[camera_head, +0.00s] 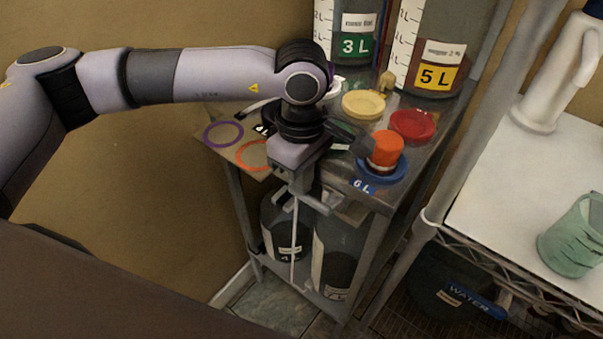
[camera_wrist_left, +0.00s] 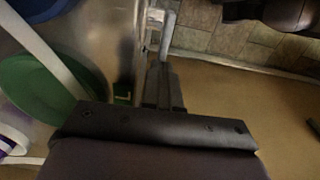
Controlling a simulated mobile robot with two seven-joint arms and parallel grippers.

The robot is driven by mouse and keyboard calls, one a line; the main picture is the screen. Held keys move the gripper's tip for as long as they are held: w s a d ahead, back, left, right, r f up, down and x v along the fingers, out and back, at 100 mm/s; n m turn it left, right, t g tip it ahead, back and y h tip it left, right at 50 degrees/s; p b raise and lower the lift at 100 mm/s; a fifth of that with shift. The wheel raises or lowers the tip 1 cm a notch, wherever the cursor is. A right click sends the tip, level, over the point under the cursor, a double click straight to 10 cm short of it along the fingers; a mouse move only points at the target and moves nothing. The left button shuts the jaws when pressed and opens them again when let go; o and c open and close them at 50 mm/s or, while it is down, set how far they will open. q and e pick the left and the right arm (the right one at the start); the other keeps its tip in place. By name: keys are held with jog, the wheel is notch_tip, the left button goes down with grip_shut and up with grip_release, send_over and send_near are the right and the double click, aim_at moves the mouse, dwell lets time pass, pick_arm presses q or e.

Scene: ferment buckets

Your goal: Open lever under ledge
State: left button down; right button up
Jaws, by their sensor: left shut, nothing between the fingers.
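My left gripper (camera_head: 303,203) hangs at the front edge of the small metal stand (camera_head: 345,195), its fingers pointing down. It is shut and empty. In the left wrist view, its dark fingers (camera_wrist_left: 164,88) are together beside the metal edge. A small metal piece (camera_wrist_left: 167,34), possibly the lever, shows just beyond the fingertips. I cannot tell whether the fingers touch it. In the head view, the gripper and wrist hide part of the area under the ledge, so the lever is not clear there. My right gripper is not in view.
Yellow (camera_head: 363,104), red (camera_head: 412,125) and blue (camera_head: 393,170) lids sit on the stand top, an orange cap (camera_head: 385,148) above the blue one. Labelled 3 L (camera_head: 356,46) and 5 L (camera_head: 436,77) vessels stand behind. Large bottles (camera_head: 334,260) stand below. A white-topped rack (camera_head: 500,190) is at right.

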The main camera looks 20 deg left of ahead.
pick_arm(q)
jog(key=shift+a+f+h+b, duration=0.25)
jog(key=shift+f+h+b, duration=0.35)
jog(key=shift+b, duration=0.6)
jog(key=shift+w+a+f+b, duration=0.15)
jog(key=shift+b, duration=0.5)
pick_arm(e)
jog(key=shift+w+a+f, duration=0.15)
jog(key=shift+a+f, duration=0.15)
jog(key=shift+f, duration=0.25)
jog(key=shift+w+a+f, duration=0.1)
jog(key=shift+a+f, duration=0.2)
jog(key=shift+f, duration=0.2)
pick_arm(q)
jog(key=shift+r, duration=0.2)
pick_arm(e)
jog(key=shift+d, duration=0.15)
pick_arm(q)
jog(key=shift+r, duration=0.15)
jog(key=shift+r+p, duration=0.3)
jog(key=shift+r, duration=0.3)
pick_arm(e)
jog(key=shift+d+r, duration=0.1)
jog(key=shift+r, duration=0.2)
